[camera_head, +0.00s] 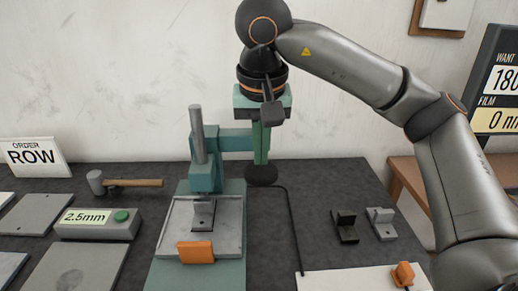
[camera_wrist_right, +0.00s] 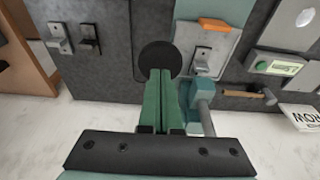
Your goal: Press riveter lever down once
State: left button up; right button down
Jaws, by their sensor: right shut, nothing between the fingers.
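The teal riveter (camera_head: 206,172) stands on a teal base at the centre of the bench. A grey rod (camera_head: 197,133) rises from its top, leaning slightly, and a teal bar (camera_head: 234,139) reaches right towards my right gripper. I cannot tell for certain which part is the lever. My right gripper (camera_head: 261,160) points down beside the riveter, its green fingers together and empty. A black round disc (camera_head: 262,177) shows just below the fingertips; I cannot tell if they touch it. The riveter's rod (camera_wrist_right: 206,118) and the disc (camera_wrist_right: 160,56) also show in the right wrist view. My left gripper is out of view.
A grey bracket (camera_head: 203,215) sits on the plate under the riveter, behind an orange block (camera_head: 195,251). A hammer (camera_head: 126,183) and a 2.5mm box (camera_head: 97,223) lie left. A black bracket (camera_head: 344,226) and a grey one (camera_head: 381,223) stand right. A black cable (camera_head: 294,232) runs forward.

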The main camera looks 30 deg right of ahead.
aim_at(261, 170)
jog(key=shift+f+b, duration=2.4)
jog(key=shift+f, duration=0.95)
jog(key=shift+r, duration=0.15)
notch_tip(261, 170, up, 3)
jog(key=p, duration=0.3)
notch_tip(261, 170, up, 5)
jog(key=p, duration=0.5)
jog(key=shift+r+p, duration=0.95)
jog(key=shift+r, duration=0.1)
jog(key=shift+f, duration=0.1)
